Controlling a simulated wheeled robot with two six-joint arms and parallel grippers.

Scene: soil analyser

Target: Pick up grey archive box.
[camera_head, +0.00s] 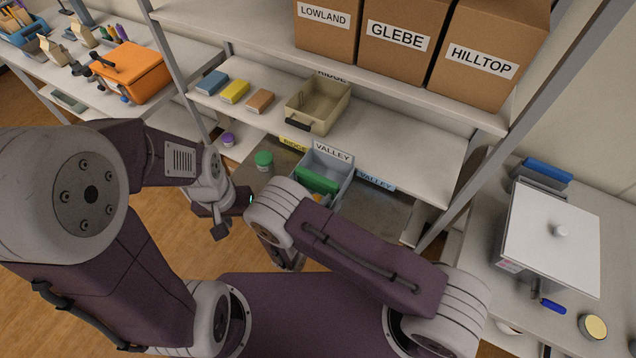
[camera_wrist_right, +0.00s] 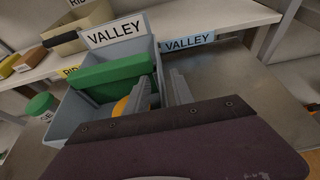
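The grey archive box (camera_head: 342,187), an open bin with a VALLEY card standing at its back, sits on the lower surface beneath the shelf. It also shows in the right wrist view (camera_wrist_right: 88,112), with a green item (camera_wrist_right: 115,78) and a yellow-orange item (camera_wrist_right: 128,106) inside. My right gripper (camera_wrist_right: 158,92) is open at the box's right wall, one finger inside and one outside; contact cannot be told. The arm hides its fingers in the head view. My left gripper (camera_head: 231,214) hangs left of the box, apart from it; its opening is unclear.
A beige bin (camera_head: 318,106) stands on the shelf above. Brown cartons (camera_head: 405,38) fill the upper shelf. A metal upright (camera_head: 472,193) stands to the right.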

